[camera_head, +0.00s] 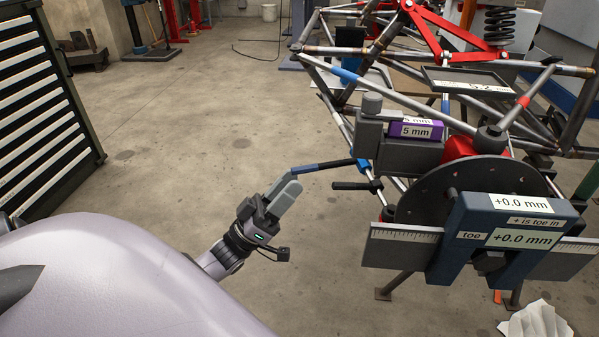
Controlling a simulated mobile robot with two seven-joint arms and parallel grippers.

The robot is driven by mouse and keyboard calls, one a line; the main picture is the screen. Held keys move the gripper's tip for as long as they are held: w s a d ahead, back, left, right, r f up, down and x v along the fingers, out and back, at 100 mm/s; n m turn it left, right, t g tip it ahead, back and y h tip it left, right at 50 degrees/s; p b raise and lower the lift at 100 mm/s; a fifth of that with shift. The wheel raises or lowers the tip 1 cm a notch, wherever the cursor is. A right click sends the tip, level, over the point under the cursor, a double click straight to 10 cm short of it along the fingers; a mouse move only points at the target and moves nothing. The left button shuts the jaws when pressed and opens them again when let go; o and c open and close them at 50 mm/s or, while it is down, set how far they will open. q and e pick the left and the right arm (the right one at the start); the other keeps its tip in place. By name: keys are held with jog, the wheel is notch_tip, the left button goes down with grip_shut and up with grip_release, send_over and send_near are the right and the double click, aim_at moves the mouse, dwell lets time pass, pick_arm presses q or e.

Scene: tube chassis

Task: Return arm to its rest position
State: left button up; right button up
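My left gripper (290,183) is in the middle of the view, beside the chassis, with its grey fingers pointing up and to the right. The fingers overlap from this angle, so I cannot tell whether they are open or shut. A thin dark and blue bar (327,165) runs from near the fingertips to the chassis side. I cannot tell if the fingers touch it. My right gripper is not in view.
The tube chassis (345,76) fills the right side, with a dark round plate and a toe gauge (518,206) in front. A purple 5 mm block (416,129) sits above. A drawer cabinet (40,110) stands left. Open floor (170,150) lies between.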

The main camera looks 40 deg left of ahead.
pick_arm(q)
jog(key=shift+v, duration=1.15)
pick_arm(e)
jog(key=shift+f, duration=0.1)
pick_arm(q)
jog(key=shift+d, duration=0.1)
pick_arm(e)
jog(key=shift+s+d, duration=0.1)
